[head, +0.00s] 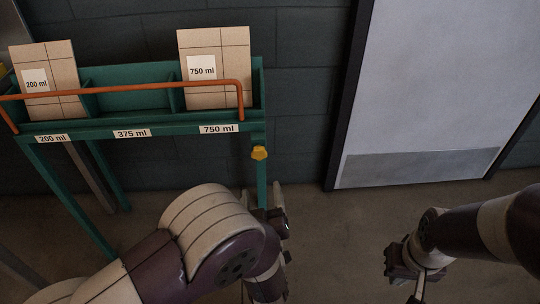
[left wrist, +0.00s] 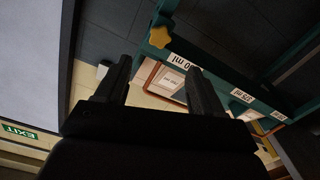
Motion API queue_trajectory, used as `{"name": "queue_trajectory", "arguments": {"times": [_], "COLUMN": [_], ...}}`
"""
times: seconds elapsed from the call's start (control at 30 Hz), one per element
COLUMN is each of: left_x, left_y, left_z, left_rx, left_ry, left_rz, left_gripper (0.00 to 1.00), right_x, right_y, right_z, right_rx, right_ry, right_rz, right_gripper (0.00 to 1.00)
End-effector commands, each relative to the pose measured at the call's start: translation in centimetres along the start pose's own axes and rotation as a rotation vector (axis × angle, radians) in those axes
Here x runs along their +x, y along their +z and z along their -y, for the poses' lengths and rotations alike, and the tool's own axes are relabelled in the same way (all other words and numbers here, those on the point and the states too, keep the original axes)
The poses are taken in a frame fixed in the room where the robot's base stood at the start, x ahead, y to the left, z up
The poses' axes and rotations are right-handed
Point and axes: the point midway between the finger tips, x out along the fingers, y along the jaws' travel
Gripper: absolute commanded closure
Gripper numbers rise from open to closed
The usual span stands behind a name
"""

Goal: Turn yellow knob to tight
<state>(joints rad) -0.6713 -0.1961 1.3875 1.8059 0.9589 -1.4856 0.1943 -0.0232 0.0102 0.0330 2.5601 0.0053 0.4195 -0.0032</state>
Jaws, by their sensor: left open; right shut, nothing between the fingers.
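The yellow knob (head: 260,153) sits on the right front post of the green rack, just below its top rail. It also shows in the left wrist view (left wrist: 159,38) as a lobed knob, beyond and above my fingers. My left gripper (head: 280,222) is below and a little right of the knob in the head view, apart from it. In the left wrist view its two fingers (left wrist: 160,88) stand apart with nothing held. My right gripper (head: 418,285) hangs low at the right, far from the knob, shut and empty.
The green rack (head: 165,128) has bays labelled 200 ml, 375 ml and 750 ml, with an orange rail (head: 150,88) across its front. Cartons stand in the 200 ml (head: 62,70) and 750 ml (head: 228,45) bays. A grey door (head: 430,80) is at the right. Floor between my arms is clear.

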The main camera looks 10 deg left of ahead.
Motion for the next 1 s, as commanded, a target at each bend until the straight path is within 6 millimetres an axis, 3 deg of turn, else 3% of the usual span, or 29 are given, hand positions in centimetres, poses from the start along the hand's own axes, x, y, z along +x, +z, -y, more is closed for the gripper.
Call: {"name": "queue_trajectory", "arguments": {"times": [0.5,0.7,0.93,0.97,1.0], "left_x": [10.9,12.4,12.5,12.5,12.5], "left_y": [0.2,0.0,-0.1,-0.1,0.0], "left_z": [0.1,0.0,-0.1,-0.1,-0.1], "left_rx": [-0.004,-0.002,-0.002,-0.002,-0.002], "left_ry": [0.001,0.002,0.003,0.003,0.003], "left_rz": [-0.004,-0.001,-0.001,-0.001,-0.001], "left_gripper": [0.32,0.32,0.32,0.39,0.52], "right_x": [3.5,3.8,3.7,3.7,3.7], "right_y": [0.4,0.5,0.5,0.5,0.5], "right_z": [0.0,0.0,0.0,0.0,0.0], "right_rx": [0.0,0.0,0.0,0.0,0.0], "right_ry": [0.0,0.0,0.0,0.0,0.0], "right_rz": [0.001,0.0,0.0,0.0,0.001], "right_gripper": [1.0,1.0,1.0,1.0,1.0]}}
